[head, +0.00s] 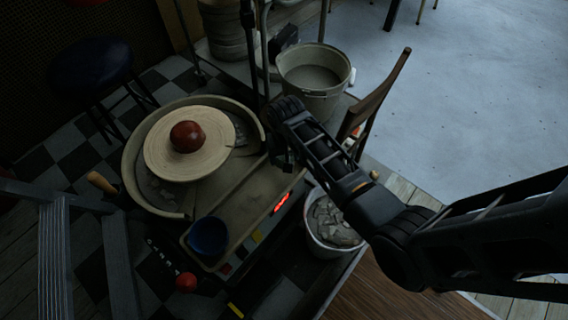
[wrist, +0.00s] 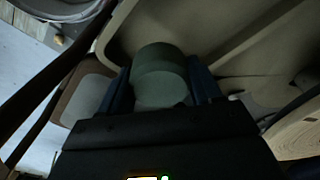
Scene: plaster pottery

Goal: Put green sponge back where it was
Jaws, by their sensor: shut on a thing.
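The green sponge (wrist: 160,68) is a dull green, rounded block in the wrist view. My gripper (wrist: 162,84) is shut on it, with one dark blue finger on each side. In the head view my gripper (head: 284,158) is above the right edge of the pottery wheel's tray (head: 248,190). The sponge cannot be made out there, hidden by my gripper and the dim light. Whether the sponge touches the surface beyond it is unclear.
A red-brown ball-like lump (head: 187,136) sits on the round wheel head (head: 160,160). A dark blue bowl (head: 208,236) stands on the tray's front corner. A grey bucket (head: 314,78), a wooden chair (head: 378,95) and a bucket of grey lumps (head: 332,226) are close by.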

